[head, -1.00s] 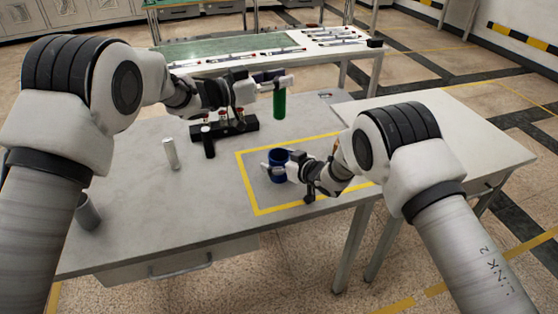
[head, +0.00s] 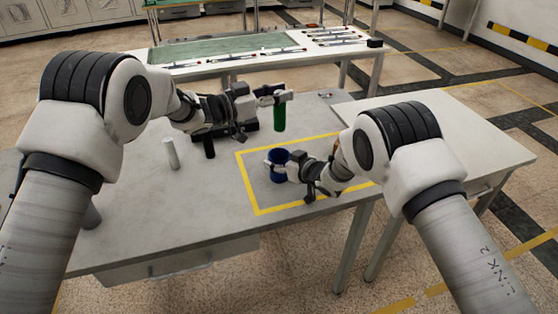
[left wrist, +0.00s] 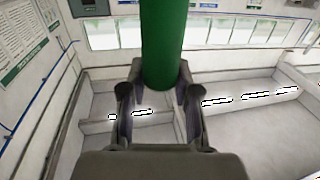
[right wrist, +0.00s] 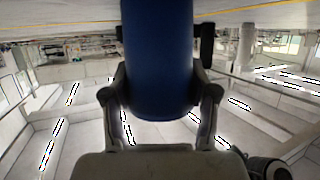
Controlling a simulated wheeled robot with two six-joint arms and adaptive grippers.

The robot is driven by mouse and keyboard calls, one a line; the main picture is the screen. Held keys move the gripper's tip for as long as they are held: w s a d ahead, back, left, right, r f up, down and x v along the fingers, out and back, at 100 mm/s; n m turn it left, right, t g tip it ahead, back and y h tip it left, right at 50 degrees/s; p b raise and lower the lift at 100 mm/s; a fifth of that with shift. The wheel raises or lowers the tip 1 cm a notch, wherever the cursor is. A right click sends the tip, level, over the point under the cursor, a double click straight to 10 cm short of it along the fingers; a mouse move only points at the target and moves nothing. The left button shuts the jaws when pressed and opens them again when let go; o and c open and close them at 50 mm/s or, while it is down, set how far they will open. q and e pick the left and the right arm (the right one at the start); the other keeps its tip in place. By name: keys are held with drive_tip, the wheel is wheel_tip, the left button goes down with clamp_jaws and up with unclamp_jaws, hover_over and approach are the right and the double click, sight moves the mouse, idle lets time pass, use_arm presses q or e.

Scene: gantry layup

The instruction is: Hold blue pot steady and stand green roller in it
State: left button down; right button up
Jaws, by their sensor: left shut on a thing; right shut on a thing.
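The blue pot (head: 278,168) stands upright on the table inside the yellow outline. My right gripper (head: 283,166) is shut on it from the right; the pot also fills the middle of the right wrist view (right wrist: 158,60). The green roller (head: 279,116) hangs upright in my left gripper (head: 276,94), above and behind the pot and apart from it. In the left wrist view the roller (left wrist: 162,45) sits between the two fingers. The pot's inside is mostly hidden.
A white cylinder (head: 170,154) and a dark one (head: 209,147) stand left on the table. A grey cup (head: 92,215) is at the front left. The yellow-outlined area (head: 258,197) is otherwise clear.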

sight(279, 124)
use_arm(q)
drive_tip(key=shift+f, duration=4.45)
drive_tip(key=c, duration=0.8)
unclamp_jaws()
drive_tip(key=shift+o, duration=0.2)
drive_tip(key=v, duration=1.2)
drive_tip(key=shift+s, duration=0.1)
